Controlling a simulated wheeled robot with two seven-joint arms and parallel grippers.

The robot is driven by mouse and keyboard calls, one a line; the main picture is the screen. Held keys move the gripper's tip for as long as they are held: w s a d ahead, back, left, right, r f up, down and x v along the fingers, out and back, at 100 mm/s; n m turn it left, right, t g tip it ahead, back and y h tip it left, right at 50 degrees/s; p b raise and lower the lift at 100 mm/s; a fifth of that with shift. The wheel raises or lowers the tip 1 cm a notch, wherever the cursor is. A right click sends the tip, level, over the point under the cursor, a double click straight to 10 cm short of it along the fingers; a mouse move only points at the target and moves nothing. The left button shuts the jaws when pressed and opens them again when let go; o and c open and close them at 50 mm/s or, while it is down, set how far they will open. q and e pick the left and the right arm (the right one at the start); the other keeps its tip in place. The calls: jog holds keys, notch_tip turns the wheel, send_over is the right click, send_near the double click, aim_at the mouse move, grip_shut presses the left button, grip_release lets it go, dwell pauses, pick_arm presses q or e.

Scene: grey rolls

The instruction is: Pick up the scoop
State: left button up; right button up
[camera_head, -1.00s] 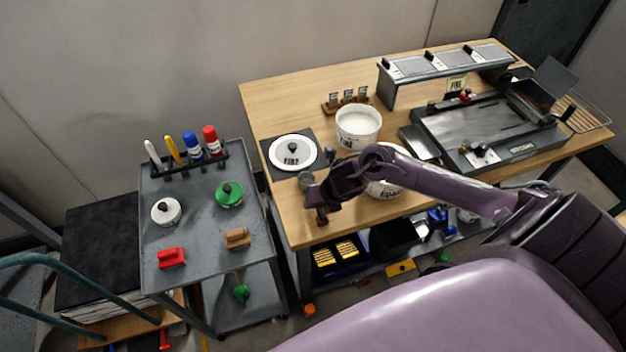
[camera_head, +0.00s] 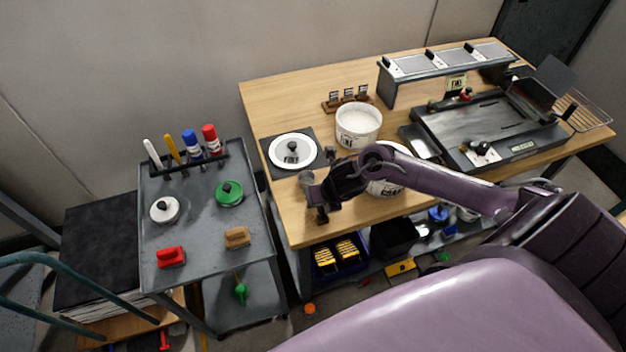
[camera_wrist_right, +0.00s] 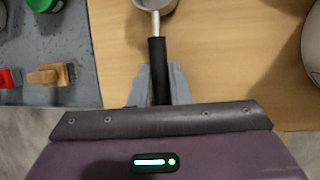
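The scoop has a metal cup and a black handle (camera_wrist_right: 157,58). In the head view its cup (camera_head: 306,179) shows at the left front of the wooden table, just left of my right gripper (camera_head: 321,205). In the right wrist view my gripper's grey fingers (camera_wrist_right: 158,88) lie on both sides of the handle, close against it, with the cup pointing away from me. I cannot tell whether the scoop touches the table. My right arm hides most of the handle in the head view. My left gripper is not in view.
A white tub (camera_head: 358,126) stands behind my forearm, and another is partly hidden by it. A white lid (camera_head: 292,151) lies on a dark mat behind the scoop. A griddle (camera_head: 487,128) is at the right. A grey cart (camera_head: 200,222) with lids and markers stands left.

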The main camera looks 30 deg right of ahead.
grip_shut()
jog(key=shift+r+p, duration=0.35)
jog(key=shift+r, duration=0.1)
notch_tip(320, 180, up, 20)
jog(key=shift+f+p, duration=0.2)
jog(key=shift+p, duration=0.2)
